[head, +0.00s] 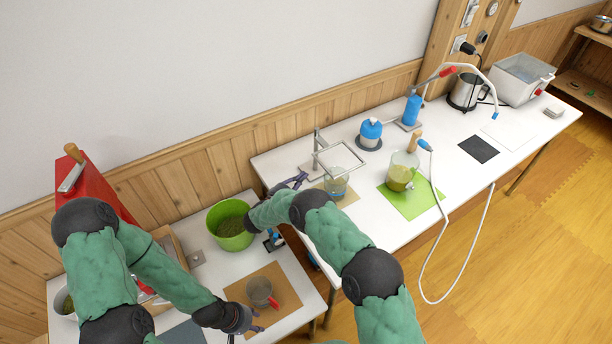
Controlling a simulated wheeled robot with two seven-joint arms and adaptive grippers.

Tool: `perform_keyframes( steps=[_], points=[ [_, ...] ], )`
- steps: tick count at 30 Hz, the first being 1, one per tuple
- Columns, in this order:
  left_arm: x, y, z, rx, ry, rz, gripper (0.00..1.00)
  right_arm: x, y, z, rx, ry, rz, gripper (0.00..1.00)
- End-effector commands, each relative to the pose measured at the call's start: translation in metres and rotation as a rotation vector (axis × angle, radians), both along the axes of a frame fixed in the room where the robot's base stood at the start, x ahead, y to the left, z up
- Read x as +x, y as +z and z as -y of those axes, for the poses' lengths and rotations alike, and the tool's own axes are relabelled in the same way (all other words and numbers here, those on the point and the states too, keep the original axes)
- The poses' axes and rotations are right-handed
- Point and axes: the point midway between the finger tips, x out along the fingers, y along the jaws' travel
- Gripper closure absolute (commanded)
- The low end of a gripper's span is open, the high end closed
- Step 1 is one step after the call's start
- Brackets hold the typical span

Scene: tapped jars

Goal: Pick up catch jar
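A clear glass jar (336,186) with a little bluish liquid stands on a tan mat on the long white table, below a metal frame stand. A grey see-through cup (260,291) with a red handle stands on a brown mat on the nearer table. I cannot tell for sure which is the catch jar. My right gripper (300,180) is left of the glass jar, apart from it, pointing toward it; its finger opening is too small to judge. My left gripper (247,331) is just in front of the grey cup, fingers apart, holding nothing visible.
A jar of yellow-green liquid (399,178) with a tap stands on a green mat (425,203). A green bowl (231,231) stands left of my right gripper. A blue-topped burner (370,131), a steel jug (464,92) and a white hose are further right. A gap separates the tables.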

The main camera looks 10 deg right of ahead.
Motion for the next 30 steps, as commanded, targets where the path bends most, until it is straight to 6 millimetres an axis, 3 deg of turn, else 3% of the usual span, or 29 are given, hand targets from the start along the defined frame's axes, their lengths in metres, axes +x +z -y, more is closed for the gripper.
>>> perform_keyframes(
  steps=[13, 21, 30],
  points=[
    [0.000, -0.020, 0.000, 0.000, 0.000, 0.000, 0.60, 0.053, -0.002, 0.066, 0.001, -0.003, 0.002, 1.00],
    [0.000, -0.020, 0.000, 0.000, 0.000, 0.000, 0.60, 0.023, -0.001, 0.075, 0.000, 0.000, -0.001, 1.00],
    [0.000, -0.021, 0.000, 0.000, 0.000, 0.001, 0.60, 0.014, -0.001, 0.078, 0.001, 0.000, -0.001, 1.00]
  ],
)
